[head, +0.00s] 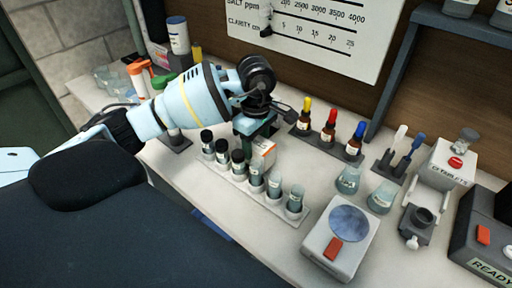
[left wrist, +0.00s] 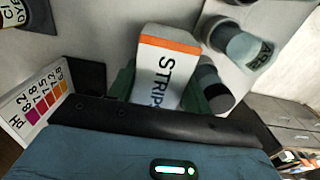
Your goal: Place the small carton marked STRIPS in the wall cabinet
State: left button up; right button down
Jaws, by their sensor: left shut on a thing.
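The small white carton marked STRIPS (left wrist: 160,85), with an orange band at its end, is between the fingers of my left gripper (left wrist: 158,92) in the left wrist view. In the head view my left gripper (head: 255,128) points down over the counter, and part of the carton (head: 265,152) shows just below and right of it, behind the vial rack. The gripper is shut on the carton. Whether the carton touches the counter I cannot tell. I cannot clearly make out the wall cabinet. My right gripper is not in view.
A rack of several vials (head: 262,195) stands close in front of the carton. A dropper-bottle rack (head: 325,142), flasks (head: 347,180), a scale (head: 340,238) and a tablets device (head: 447,165) stand to the right. Colour-topped bottles (head: 140,75) stand behind my left arm.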

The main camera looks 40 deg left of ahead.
aim_at(256, 142)
pick_arm(q)
notch_tip(256, 142, up, 8)
jog(key=shift+r, duration=0.4)
